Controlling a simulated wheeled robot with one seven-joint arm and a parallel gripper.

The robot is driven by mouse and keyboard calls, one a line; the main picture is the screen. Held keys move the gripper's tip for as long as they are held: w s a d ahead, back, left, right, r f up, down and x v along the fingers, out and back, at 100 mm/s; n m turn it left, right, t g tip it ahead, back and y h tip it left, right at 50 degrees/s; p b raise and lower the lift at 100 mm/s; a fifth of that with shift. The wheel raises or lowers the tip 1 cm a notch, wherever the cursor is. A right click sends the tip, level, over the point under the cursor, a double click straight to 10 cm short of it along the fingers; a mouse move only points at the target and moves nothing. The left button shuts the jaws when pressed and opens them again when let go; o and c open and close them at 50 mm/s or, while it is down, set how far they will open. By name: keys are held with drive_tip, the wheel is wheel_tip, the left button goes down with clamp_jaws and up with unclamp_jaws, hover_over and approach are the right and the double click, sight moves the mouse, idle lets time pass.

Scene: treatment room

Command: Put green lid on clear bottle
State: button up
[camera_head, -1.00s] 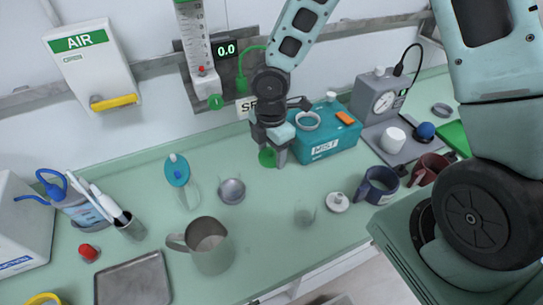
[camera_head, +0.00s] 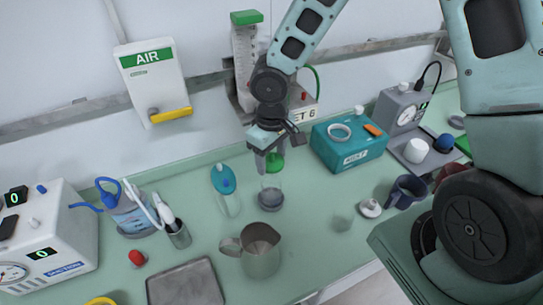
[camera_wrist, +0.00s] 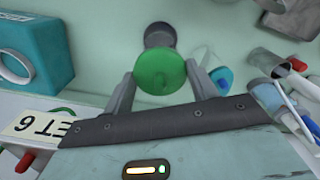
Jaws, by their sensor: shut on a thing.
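My gripper (camera_head: 266,162) is shut on the green lid (camera_head: 274,163), holding it above the bench. In the wrist view, the round green lid (camera_wrist: 160,72) sits between the two fingers. A small grey cup or bowl (camera_head: 270,198) stands just below it in the head view and shows partly behind the lid in the wrist view (camera_wrist: 160,36). A see-through vessel (camera_head: 343,218) stands to the right. Another clear item (camera_head: 229,206) with a blue top (camera_head: 223,179) is to the left. I cannot tell which of these is the clear bottle.
A metal jug (camera_head: 261,252) stands in front, near a metal tray (camera_head: 186,284). A teal box (camera_head: 348,152) is right of my gripper. A white knobbed lid (camera_head: 370,208) and a dark mug (camera_head: 407,190) lie further right.

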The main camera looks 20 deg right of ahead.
sight(272, 161)
drive_tip(key=shift+f+b, duration=1.5)
drive_tip(key=shift+f, duration=0.35)
drive_tip(key=shift+f+b, duration=1.55)
drive_tip(key=shift+b, duration=0.05)
idle(1.2)
drive_tip(key=o, duration=1)
drive_tip(key=shift+r, duration=0.15)
drive_tip(key=shift+r+p, duration=3.1)
drive_tip(key=shift+r, duration=0.35)
